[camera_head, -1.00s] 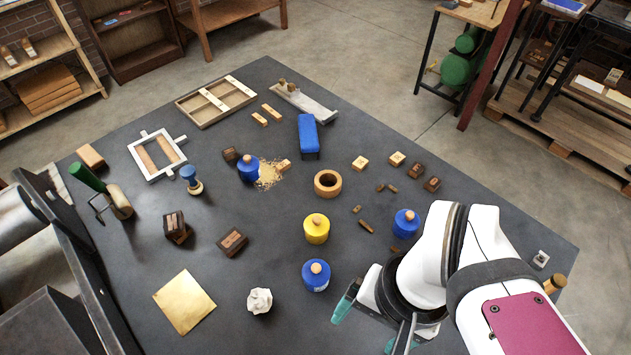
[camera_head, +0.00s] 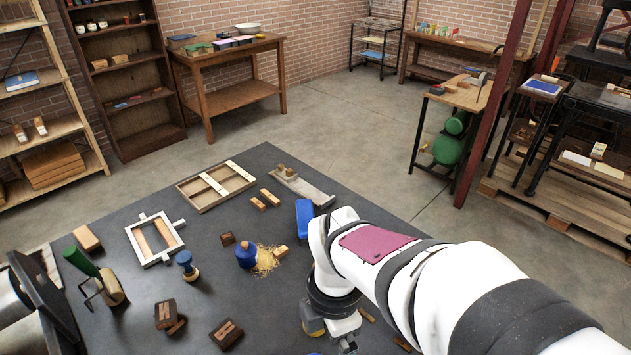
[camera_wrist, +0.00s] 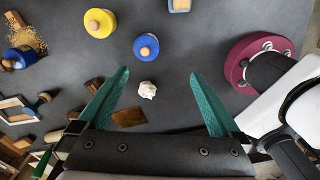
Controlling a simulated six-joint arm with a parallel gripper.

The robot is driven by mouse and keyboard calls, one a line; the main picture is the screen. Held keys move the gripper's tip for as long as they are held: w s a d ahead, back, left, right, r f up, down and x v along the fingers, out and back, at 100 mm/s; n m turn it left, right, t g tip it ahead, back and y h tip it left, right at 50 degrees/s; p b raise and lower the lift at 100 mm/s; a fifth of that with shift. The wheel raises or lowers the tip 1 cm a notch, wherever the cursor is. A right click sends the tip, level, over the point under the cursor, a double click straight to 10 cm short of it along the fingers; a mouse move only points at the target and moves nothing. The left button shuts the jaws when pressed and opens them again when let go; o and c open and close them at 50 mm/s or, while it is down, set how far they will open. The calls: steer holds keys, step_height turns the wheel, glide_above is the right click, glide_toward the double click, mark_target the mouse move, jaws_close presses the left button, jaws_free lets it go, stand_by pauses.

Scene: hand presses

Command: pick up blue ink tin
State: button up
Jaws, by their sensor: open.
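A blue ink tin (camera_wrist: 146,47) with a round wooden knob stands upright on the dark table in the wrist view, beyond the fingertips and between their lines. My gripper (camera_wrist: 159,73) is open and empty above the table, apart from the tin. A second blue tin (camera_wrist: 20,57) is at the left of the wrist view beside spilled tan grains; in the head view it (camera_head: 247,256) stands left of my arm. A yellow tin (camera_wrist: 100,22) with a wooden knob is left of the nearer blue tin. In the head view my arm hides much of the tins and the fingers are out of sight.

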steer(key=f+n, duration=0.2)
steer(key=f, duration=0.3)
steer(key=w+a+f+n, duration=0.1)
steer(key=f+n, duration=0.1)
steer(key=f, duration=0.4)
steer(key=w+a+f+n, duration=0.1)
steer(key=f, duration=0.5)
steer(key=shift+w+a+f+n, duration=0.1)
steer(key=shift+w+f+n, duration=0.1)
steer(key=shift+n, duration=0.2)
jaws_close()
